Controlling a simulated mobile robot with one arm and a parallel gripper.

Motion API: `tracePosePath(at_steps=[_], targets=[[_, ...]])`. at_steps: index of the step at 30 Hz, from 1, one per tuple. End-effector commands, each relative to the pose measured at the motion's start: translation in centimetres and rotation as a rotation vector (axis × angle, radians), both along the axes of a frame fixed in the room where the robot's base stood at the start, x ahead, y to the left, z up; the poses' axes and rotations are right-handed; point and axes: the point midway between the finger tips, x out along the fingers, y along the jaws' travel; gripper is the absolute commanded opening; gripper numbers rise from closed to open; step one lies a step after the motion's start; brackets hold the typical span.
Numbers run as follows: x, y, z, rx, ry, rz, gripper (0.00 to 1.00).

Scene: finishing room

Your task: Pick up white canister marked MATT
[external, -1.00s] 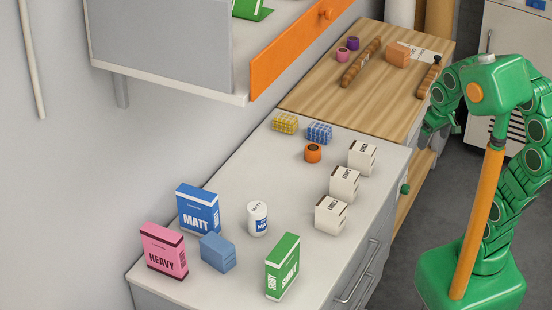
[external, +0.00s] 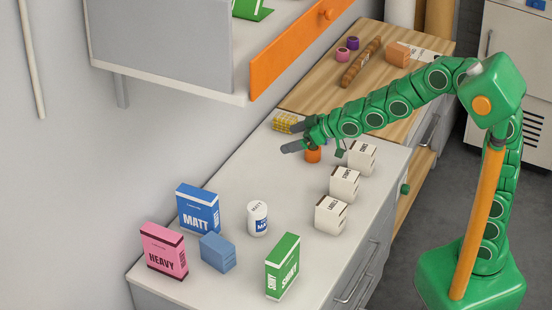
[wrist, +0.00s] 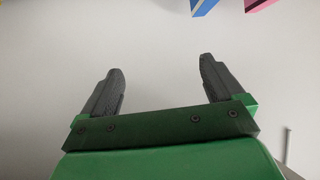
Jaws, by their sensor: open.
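The white canister marked MATT (external: 257,219) stands upright on the light grey counter, between the blue MATT box and the green box. It has a white lid and a blue label. My gripper (external: 287,139) is open and empty above the far part of the counter, up and to the right of the canister in the external view and well apart from it. In the wrist view my gripper (wrist: 160,85) shows two dark fingers spread wide with only bare surface between them. I cannot make out the canister in the wrist view.
Near the canister stand a blue MATT box (external: 198,210), a pink HEAVY box (external: 164,250), a small blue block (external: 217,252) and a green box (external: 282,266). White boxes (external: 331,215) line the right edge. A cabinet (external: 165,45) overhangs the back. The counter's middle (external: 240,180) is clear.

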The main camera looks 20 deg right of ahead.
Motion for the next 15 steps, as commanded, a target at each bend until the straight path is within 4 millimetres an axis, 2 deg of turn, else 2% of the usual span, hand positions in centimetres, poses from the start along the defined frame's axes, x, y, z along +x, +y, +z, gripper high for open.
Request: tracePosePath(at_steps=[3, 11, 15], targets=[[-1.2, 2.8, 0.2, 0.045, -0.022, 0.048, 0.95], [-3.5, 7.5, 0.5, 0.129, -0.057, 0.131, 0.95], [-3.3, 7.3, -1.8, 0.130, -0.058, 0.127, 0.95]])
